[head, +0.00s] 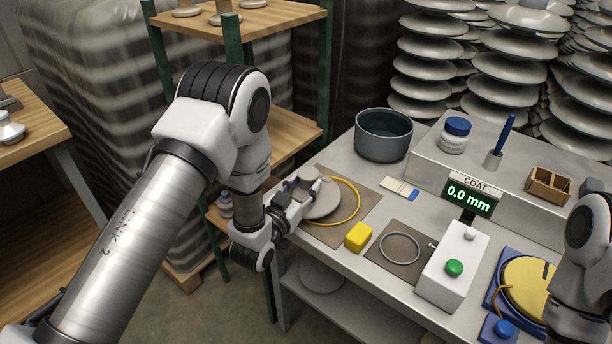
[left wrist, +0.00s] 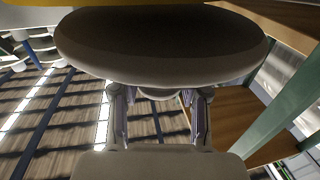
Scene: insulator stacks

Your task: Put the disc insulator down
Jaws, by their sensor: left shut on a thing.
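The grey disc insulator (head: 322,203) is at the left end of the grey table, over the brown mat with the yellow ring (head: 357,195). My left gripper (head: 303,186) is shut on its cap. In the left wrist view the disc (left wrist: 160,45) fills the top, with its cap between the fingers of the left gripper (left wrist: 158,100). I cannot tell whether the disc touches the mat. Part of my right arm shows at the right edge, but its gripper is not seen.
A yellow block (head: 359,237) lies close to the mat. Behind stands a dark pot (head: 384,135). To the right are a thin ring (head: 400,248) on a mat, a white box with a green button (head: 452,266) and a COAT display (head: 469,197). A shelf (head: 285,135) stands behind my left arm.

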